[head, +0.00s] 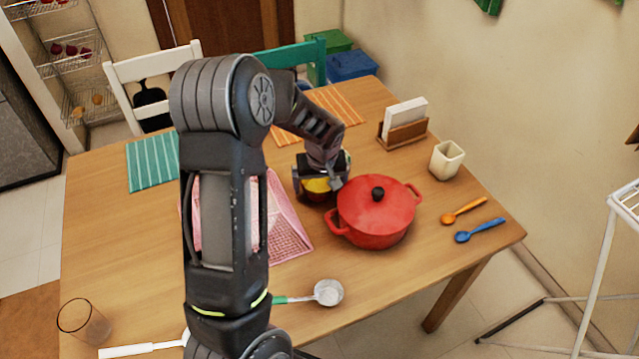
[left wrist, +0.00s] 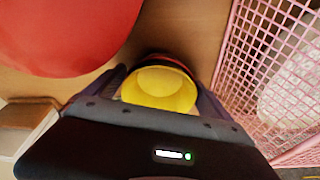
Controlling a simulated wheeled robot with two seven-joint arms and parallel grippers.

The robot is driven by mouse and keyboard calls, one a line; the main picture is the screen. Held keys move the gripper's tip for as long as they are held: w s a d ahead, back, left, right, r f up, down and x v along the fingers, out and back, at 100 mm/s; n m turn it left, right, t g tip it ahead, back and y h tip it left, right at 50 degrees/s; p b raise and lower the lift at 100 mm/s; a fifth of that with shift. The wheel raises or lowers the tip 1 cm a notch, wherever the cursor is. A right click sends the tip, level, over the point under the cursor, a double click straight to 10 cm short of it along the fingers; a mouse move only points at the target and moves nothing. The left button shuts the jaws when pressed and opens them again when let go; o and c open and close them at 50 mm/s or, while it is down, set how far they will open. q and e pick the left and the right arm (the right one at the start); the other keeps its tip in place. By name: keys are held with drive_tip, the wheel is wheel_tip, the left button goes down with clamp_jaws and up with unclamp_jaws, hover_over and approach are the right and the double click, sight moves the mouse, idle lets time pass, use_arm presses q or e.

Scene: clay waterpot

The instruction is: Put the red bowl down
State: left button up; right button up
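The red bowl (head: 318,185) shows a yellow inside and a little red below it in the head view, just left of the red lidded pot (head: 376,216). In the left wrist view the bowl (left wrist: 160,90) shows mostly yellow, with a dark red band at its far side. My left gripper (head: 322,180) has its fingers on both sides of the bowl and appears shut on it. Its fingers also show in the left wrist view (left wrist: 160,88). Whether the bowl's underside touches the wooden table (head: 395,292) is hidden. My right gripper is not in view.
A pink basket (head: 290,240) stands left of the bowl, partly behind my arm. A napkin holder (head: 402,132), a cream cup (head: 446,160) and orange and blue spoons (head: 480,230) lie to the right. A ladle (head: 327,292) lies in front. Bare table shows front right.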

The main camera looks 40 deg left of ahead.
use_arm(q)
drive_tip(key=shift+o, duration=0.4)
drive_tip(key=shift+r, duration=0.1)
drive_tip(key=shift+r+p, duration=0.2)
drive_tip(key=shift+p, duration=0.1)
drive_tip(key=shift+r, duration=0.35)
drive_tip(key=v, duration=1.1)
drive_tip(key=shift+b, duration=0.45)
drive_tip(key=shift+r, duration=0.1)
